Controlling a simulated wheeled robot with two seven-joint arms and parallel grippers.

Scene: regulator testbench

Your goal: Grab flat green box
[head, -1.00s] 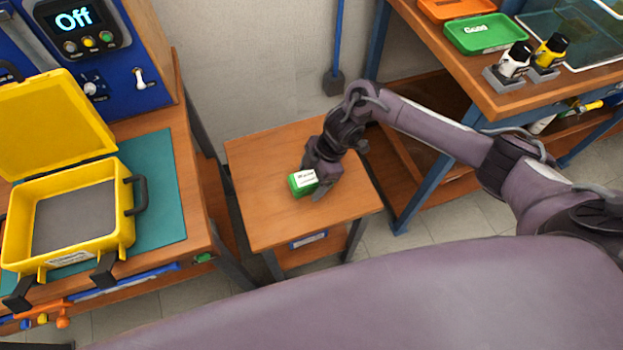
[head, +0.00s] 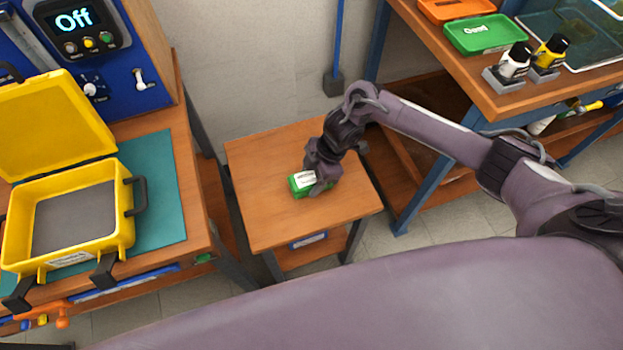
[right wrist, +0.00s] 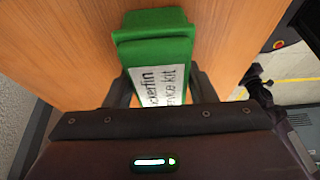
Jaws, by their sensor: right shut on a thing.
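The flat green box (head: 297,190) with a white label lies on the small wooden table in the head view. In the right wrist view the green box (right wrist: 155,45) lies between the two dark fingers, its printed label partly hidden by the gripper body. My right gripper (head: 312,184) is shut on the box, over the table, and covers part of it in the head view. My left gripper is not in view.
The small wooden table (head: 260,165) is otherwise bare. An open yellow case (head: 125,222) stands on the left bench. A green tray (head: 485,33) and two bottles (head: 515,62) sit on the right bench.

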